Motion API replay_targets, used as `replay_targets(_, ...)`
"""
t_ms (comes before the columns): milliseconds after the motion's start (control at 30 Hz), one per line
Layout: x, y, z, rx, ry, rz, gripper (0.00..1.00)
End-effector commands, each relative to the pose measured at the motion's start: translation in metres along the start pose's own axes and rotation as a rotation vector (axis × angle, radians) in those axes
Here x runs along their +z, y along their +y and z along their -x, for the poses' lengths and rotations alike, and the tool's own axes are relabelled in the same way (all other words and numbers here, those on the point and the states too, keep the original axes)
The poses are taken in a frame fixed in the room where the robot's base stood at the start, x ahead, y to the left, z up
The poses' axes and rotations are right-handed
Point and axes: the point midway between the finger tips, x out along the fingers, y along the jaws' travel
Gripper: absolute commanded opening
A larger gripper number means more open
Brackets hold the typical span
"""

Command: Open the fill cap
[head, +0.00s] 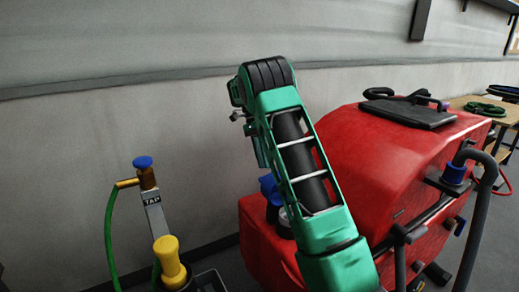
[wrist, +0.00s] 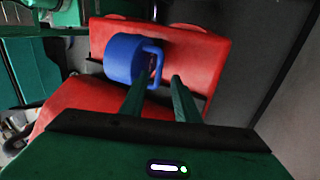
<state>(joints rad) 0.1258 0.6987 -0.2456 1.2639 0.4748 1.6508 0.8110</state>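The fill cap (wrist: 122,58) is a blue cylinder with a loop handle on its right side in the wrist view. It sits against the red machine body (wrist: 185,50). In the head view the blue cap (head: 268,186) shows at the left front of the red scrubber (head: 350,135), partly hidden by my green arm. My gripper (wrist: 162,76) is open, its two green fingers apart. The left fingertip overlaps the handle loop in the wrist view; I cannot tell whether it touches. The right finger is clear to the right of the handle. The fingers are hidden in the head view.
A tap post (head: 152,205) with a blue knob and green hose stands at the left, beside a yellow-topped item (head: 169,258). A grey hose with a blue collar (head: 454,173) is at the scrubber's right. A wooden table (head: 490,108) stands at the far right. A grey wall is behind.

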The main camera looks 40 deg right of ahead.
Motion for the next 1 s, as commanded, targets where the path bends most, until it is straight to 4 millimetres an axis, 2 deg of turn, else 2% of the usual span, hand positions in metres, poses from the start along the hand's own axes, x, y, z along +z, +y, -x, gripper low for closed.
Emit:
replay_targets(100,-0.001,-0.001,0.025,-0.003,0.003,-0.002,0.29)
replay_targets(333,-0.001,-0.001,0.057,-0.002,0.003,-0.002,0.29)
replay_targets(533,-0.001,-0.001,0.068,0.0,0.002,-0.003,0.29)
replay_targets(833,-0.001,0.0,0.07,0.0,0.002,-0.003,0.29)
replay_targets(933,-0.002,0.001,0.07,-0.001,0.001,0.0,0.05)
replay_targets(967,-0.002,0.003,0.07,-0.003,0.001,0.003,0.0)
replay_targets(1000,-0.004,0.007,0.071,-0.007,0.001,0.01,0.0)
